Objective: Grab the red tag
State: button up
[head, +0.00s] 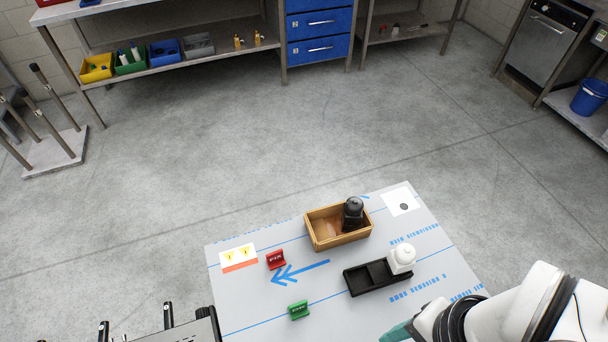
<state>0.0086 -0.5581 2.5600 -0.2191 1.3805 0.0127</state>
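The red tag (276,260) stands on the light grey table sheet (240,305), left of the middle, just right of a white card with yellow marks and an orange strip. It has pale lettering too small to read. A green tag (298,310) of similar shape stands nearer to me and slightly right. My gripper (398,332) shows only as a teal piece at the bottom edge, well right of the red tag and apart from it. The rest of it is cut off, so its opening is hidden.
A wooden box (322,242) holding a dark bottle-like item stands right of the red tag. A black tray (362,281) holds a white bottle (402,258). The white card (238,257) lies left. The sheet between the two tags is clear.

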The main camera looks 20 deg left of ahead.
jog(key=n, duration=0.2)
jog(key=n+t+h, duration=0.6)
jog(key=n+t, duration=0.6)
jog(key=n, duration=2.1)
send_near(276, 254)
jog(key=x, duration=1)
grip_shut()
